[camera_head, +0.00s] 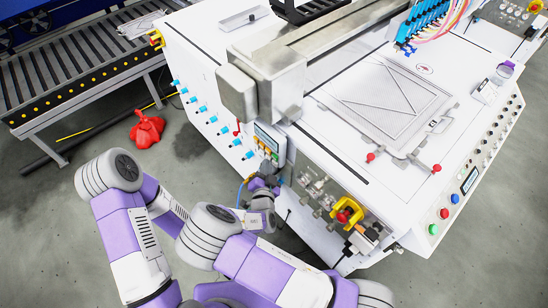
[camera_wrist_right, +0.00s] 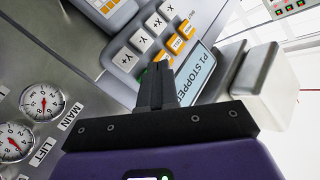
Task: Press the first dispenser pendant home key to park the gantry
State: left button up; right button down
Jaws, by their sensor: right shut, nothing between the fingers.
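The dispenser pendant (camera_head: 267,139) hangs on the near side of the white machine. In the right wrist view its screen (camera_wrist_right: 196,71) reads "P1 STOPPE", cut off. White jog keys (camera_wrist_right: 140,40) marked X and Y and orange keys (camera_wrist_right: 174,43) lie beside the screen; I cannot read the orange labels clearly. A bit of green shows beside the fingertips. My right gripper (camera_head: 265,180) is just below the pendant. Its black fingers (camera_wrist_right: 157,68) are shut and empty, overlapping the pendant's lower key area. I cannot tell whether they touch. My left gripper is not in view.
Pressure gauges (camera_wrist_right: 41,101) labelled MAIN and LIFT sit left of the fingers. In the head view, a yellow-collared red knob (camera_head: 347,213) is right of the gripper. A grey cover box (camera_head: 237,92) stands above. A roller conveyor (camera_head: 80,62) is at the far left.

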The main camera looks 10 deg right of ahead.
jog(key=shift+w+d, duration=0.1)
jog(key=shift+d, duration=0.05)
dwell(0.4)
jog(key=shift+w+d, duration=0.15)
jog(key=shift+d, duration=0.05)
jog(key=shift+w+d+b, duration=0.35)
jog(key=shift+d+b, duration=0.05)
jog(key=shift+d, duration=0.1)
dwell(0.8)
jog(key=shift+a, duration=0.1)
jog(key=shift+s+a, duration=0.6)
jog(key=shift+a, duration=0.15)
jog(key=shift+s+a+b, duration=0.35)
jog(key=shift+s+a, duration=0.4)
jog(key=shift+a, duration=0.3)
jog(key=shift+s+a+b, duration=0.3)
jog(key=shift+s+a, duration=0.45)
jog(key=shift+a, duration=0.25)
